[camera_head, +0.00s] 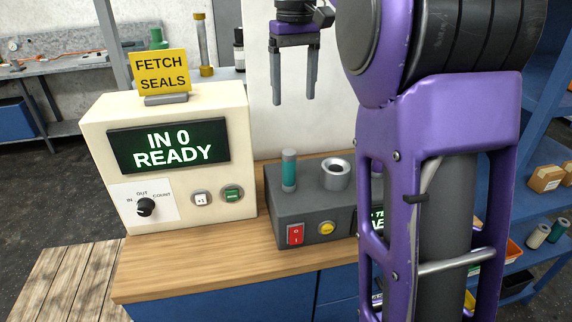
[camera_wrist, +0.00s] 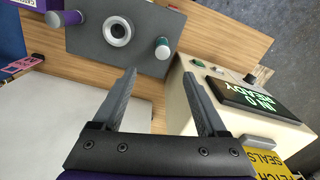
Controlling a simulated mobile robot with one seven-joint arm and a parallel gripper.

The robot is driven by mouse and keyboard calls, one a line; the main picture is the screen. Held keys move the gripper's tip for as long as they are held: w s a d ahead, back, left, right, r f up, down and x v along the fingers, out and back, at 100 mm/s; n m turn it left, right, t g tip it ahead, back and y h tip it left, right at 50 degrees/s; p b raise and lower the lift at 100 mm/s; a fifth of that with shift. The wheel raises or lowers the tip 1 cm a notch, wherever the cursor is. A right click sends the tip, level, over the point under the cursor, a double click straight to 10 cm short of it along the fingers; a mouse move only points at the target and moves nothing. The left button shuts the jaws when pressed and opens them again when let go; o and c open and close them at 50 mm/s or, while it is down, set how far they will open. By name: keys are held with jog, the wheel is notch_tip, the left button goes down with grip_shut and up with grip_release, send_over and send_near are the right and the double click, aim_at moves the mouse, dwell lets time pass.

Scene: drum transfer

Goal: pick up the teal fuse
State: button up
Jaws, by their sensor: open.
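The teal fuse (camera_head: 289,170) stands upright on top of a dark grey box (camera_head: 318,205), left of a round metal socket (camera_head: 335,173). It has grey end caps. In the wrist view the teal fuse (camera_wrist: 162,48) stands near the box's edge, ahead of the fingertips. My gripper (camera_head: 294,100) hangs above and behind the box in the head view, pointing down. Its two fingers (camera_wrist: 161,80) are apart with nothing between them. The gripper does not touch the fuse.
A cream console (camera_head: 185,190) reading "IN 0 READY" stands left of the box, with a yellow "FETCH SEALS" sign (camera_head: 162,72). A purple-ended cylinder (camera_wrist: 66,18) lies or stands on the box's other side in the wrist view. My arm hides the box's right part.

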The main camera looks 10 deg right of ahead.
aim_at(289, 151)
notch_tip(289, 151, down, 11)
jog(key=shift+f+b, duration=0.15)
jog(key=shift+b, duration=0.95)
jog(key=shift+w+a+f+b, duration=0.1)
jog(key=shift+f+b, duration=0.05)
jog(key=shift+f, duration=0.8)
jog(key=shift+w+a+f+b, duration=0.1)
jog(key=shift+w+a+f, duration=0.05)
jog(key=shift+f, duration=0.85)
jog(key=shift+w+a+f+b, duration=0.1)
jog(key=shift+f+b, duration=0.05)
jog(key=shift+f, duration=0.8)
jog(key=shift+c, duration=0.2)
grip_shut()
